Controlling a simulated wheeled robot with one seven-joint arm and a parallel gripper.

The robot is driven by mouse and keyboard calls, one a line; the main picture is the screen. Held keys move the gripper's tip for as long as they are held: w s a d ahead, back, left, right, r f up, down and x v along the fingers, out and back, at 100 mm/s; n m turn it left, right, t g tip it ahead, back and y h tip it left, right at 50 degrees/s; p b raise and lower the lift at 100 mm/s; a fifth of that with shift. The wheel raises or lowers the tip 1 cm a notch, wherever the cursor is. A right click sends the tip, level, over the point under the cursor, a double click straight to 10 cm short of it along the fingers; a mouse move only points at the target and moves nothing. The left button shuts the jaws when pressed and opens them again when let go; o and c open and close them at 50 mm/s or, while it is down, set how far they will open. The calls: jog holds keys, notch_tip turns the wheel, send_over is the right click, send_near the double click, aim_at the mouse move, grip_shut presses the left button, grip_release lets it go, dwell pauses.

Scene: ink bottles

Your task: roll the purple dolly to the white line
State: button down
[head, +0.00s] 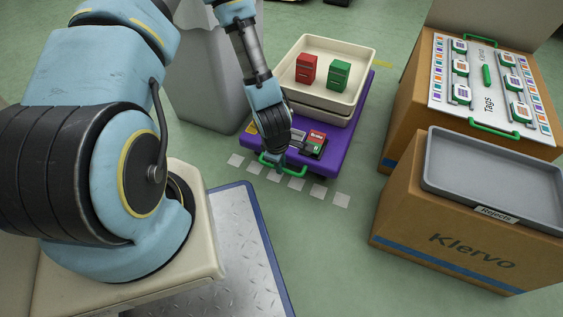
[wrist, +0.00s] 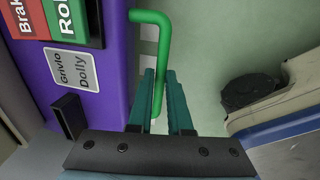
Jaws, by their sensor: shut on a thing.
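The purple dolly (head: 337,158) stands on the green floor in the head view and carries stacked cream trays. Its front edge is close to the dashed white line (head: 295,184), a row of white squares on the floor. My gripper (head: 275,160) is at the dolly's green handle (head: 268,168). In the wrist view my gripper (wrist: 160,100) is shut on the green handle (wrist: 150,18), with the teal fingers on either side of its bar. The dolly's purple side (wrist: 117,70) shows a "Grivlo Dolly" label and red and green "Brake" and "Roll" marks, partly cut off.
The upper cream tray (head: 325,75) holds a red and a green block. At right, a cardboard box bears a grey "Rejects" tray (head: 490,180), and another bears a "Tags" board (head: 490,85). A grey bin (head: 205,85) stands left of the dolly. Green floor lies between dolly and boxes.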

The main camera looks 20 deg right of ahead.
jog(key=c, duration=0.8)
grip_release()
jog(key=shift+c, duration=0.2)
notch_tip(320, 180, up, 11)
jog(key=s+a+p, duration=0.1)
jog(key=p, duration=0.4)
jog(key=shift+s+a+f, duration=0.15)
jog(key=shift+s+f, duration=0.05)
jog(key=shift+s, duration=0.05)
jog(key=w+a+r+m+p, duration=0.1)
jog(key=w+a+r+m, duration=0.25)
jog(key=r, duration=0.45)
jog(key=w+a+r+m+p, duration=0.1)
jog(key=w+a+r+m, duration=0.1)
jog(key=w+a+r, duration=0.5)
jog(key=s+a+r+m+y+p, duration=0.1)
jog(key=s+a+r+m, duration=0.1)
jog(key=a+r, duration=0.5)
jog(key=s+a+r+m, duration=0.2)
jog(key=a+r+m, duration=0.15)
jog(key=r, duration=0.55)
notch_tip(320, 180, up, 38)
jog(key=p, duration=3.8)
jog(key=shift+s+a, duration=0.2)
jog(key=shift+a, duration=0.2)
